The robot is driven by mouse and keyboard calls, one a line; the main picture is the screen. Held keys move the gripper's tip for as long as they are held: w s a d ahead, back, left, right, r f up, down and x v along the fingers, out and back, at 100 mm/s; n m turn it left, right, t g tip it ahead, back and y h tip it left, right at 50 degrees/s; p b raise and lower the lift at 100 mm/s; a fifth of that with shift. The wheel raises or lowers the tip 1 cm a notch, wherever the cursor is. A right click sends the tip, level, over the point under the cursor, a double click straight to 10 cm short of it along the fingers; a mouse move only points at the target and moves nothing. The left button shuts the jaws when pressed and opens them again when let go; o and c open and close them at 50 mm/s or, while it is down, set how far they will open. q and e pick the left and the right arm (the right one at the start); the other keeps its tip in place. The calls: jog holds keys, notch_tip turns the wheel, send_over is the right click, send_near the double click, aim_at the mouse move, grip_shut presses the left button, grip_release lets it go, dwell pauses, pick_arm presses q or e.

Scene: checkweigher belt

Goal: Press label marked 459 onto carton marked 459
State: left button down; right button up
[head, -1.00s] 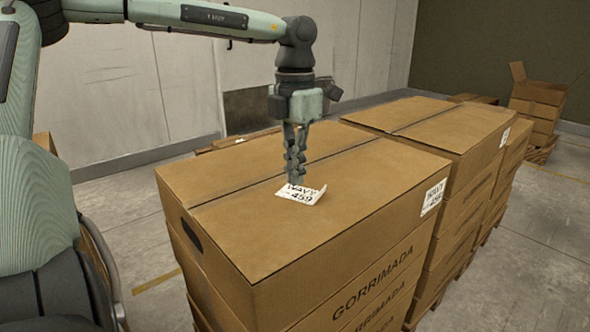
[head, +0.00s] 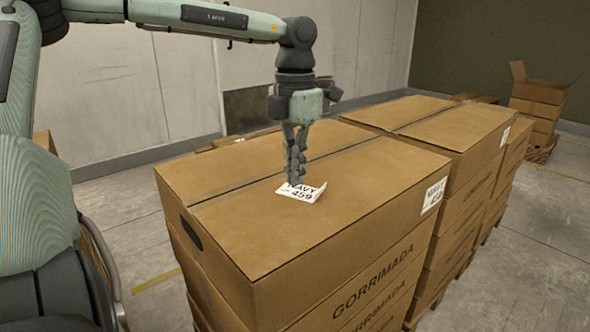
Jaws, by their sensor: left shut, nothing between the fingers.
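A white label reading NAVY 459 (head: 303,193) lies on the top of the front carton (head: 270,235), just right of its centre seam. Its right edge curls up slightly. My left gripper (head: 295,183) points straight down, shut and empty, with its fingertips at the label's back left edge, touching it or very close. The carton's right side carries another white label (head: 433,195) with NAVY and a number that looks like 459. My right gripper is not in view.
Further stacked cartons (head: 440,125) stand close behind and to the right. An open carton (head: 538,90) sits on a stack at the back right. Grey concrete floor (head: 545,240) is free at the right.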

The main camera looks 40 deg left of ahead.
pick_arm(q)
jog(key=shift+f+b, duration=0.55)
jog(key=shift+f, duration=0.2)
jog(key=shift+r, duration=0.1)
dwell(0.5)
jog(key=shift+r+p, duration=2.35)
jog(key=shift+r, duration=1.15)
jog(key=shift+f, duration=0.1)
